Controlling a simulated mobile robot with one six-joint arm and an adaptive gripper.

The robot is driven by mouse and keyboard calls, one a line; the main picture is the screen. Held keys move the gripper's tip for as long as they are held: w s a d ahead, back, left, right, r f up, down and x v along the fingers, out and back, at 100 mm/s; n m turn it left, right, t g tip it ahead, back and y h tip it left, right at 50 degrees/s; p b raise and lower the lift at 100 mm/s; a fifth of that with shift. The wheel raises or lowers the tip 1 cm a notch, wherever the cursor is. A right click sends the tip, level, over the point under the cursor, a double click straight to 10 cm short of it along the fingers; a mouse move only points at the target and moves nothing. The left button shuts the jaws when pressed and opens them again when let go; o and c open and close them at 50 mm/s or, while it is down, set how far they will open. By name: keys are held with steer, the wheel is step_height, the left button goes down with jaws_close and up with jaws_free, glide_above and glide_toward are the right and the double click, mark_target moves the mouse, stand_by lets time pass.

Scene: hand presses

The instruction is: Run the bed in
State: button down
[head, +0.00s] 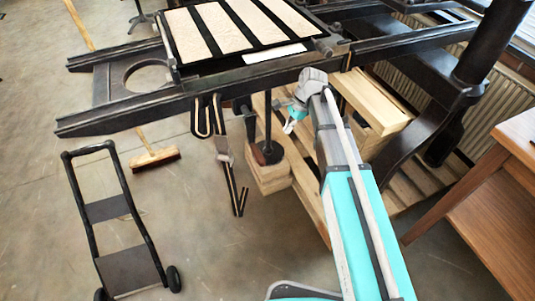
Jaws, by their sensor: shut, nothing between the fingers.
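The press bed (178,73) is a dark flat carriage on two long dark rails (110,122), at the top centre of the head view. It bears a panel of cream and black stripes (222,30), with a white slip (275,53) at its front edge. The bed sits left of the dark press column (492,40). My gripper (289,127) is small in view, below the front rail and bed. It looks shut and empty, with its teal tip pointing down. I cannot tell whether it touches anything. My wrist and arm hide part of the area below the rail, and no crank handle shows clearly.
Dark straps (205,115) hang below the front rail. A dark leg stands on stacked wooden blocks (268,180) left of my arm. A hand truck (113,211) and a broom (155,159) are at left, a wooden table (490,195) at right. Floor is clear at lower centre-left.

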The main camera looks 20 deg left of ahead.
steer(key=shift+f, duration=0.1)
stand_by(0.3)
steer(key=s+a+f+b, duration=0.5)
steer(key=a+f+b, duration=0.1)
steer(key=f+b, duration=0.2)
steer(key=shift+f+b, duration=0.15)
steer(key=shift+b, duration=0.15)
stand_by(0.8)
